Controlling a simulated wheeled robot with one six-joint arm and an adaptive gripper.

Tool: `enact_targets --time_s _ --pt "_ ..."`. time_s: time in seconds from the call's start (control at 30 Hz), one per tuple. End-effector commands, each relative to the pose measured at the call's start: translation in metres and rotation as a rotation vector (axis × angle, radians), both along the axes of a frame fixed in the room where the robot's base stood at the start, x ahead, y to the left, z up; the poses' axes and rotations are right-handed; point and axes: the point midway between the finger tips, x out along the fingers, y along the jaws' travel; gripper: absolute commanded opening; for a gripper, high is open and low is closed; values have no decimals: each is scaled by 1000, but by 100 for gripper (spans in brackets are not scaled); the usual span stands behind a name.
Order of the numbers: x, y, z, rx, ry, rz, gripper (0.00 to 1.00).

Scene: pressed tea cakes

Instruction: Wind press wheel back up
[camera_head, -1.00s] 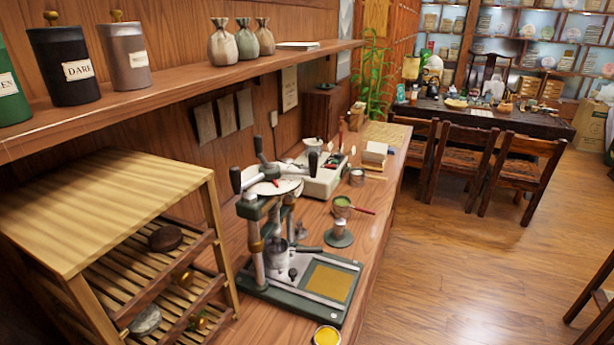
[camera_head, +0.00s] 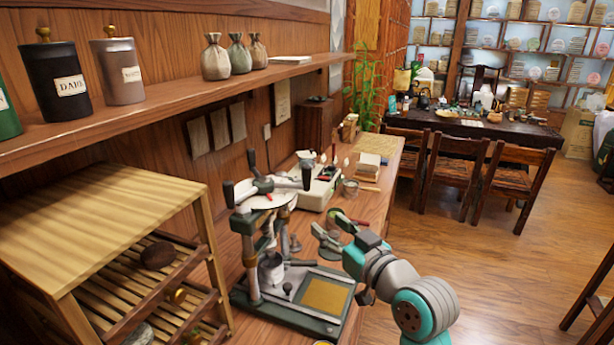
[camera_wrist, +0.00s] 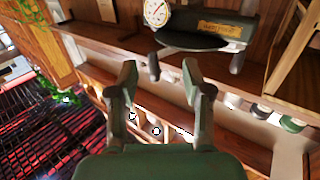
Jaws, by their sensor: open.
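The press stands on the wooden counter. Its wheel (camera_head: 265,197) is a pale disc on top with several spokes ending in black handles, one at the right (camera_head: 306,176). The green base carries a gold square plate (camera_head: 326,295). My gripper (camera_head: 322,236) is right of and below the wheel, apart from it, with its fingers toward the press.
A slatted wooden rack (camera_head: 120,215) stands close left of the press. A shelf (camera_head: 180,95) with canisters and pouches runs above. Open floor lies to the right.

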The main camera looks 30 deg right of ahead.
Motion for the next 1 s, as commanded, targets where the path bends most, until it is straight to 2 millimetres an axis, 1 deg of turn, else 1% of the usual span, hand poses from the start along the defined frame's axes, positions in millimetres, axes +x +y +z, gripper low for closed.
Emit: enact_targets --time_s 0.03,0.1,0.2,0.3,0.43,0.57,0.9,1.0 --pt "3 -6 18 -20 -12 3 49" --pt "5 -10 35 -42 -16 14 49" --pt "7 -14 53 -70 -19 23 49" --pt "7 -16 63 -86 -20 31 49" --pt "10 -17 67 -93 -18 35 49" --pt "22 -17 67 -92 -19 35 49" --pt "81 -14 67 -91 -18 35 49" --pt "95 -14 67 -91 -18 35 49"
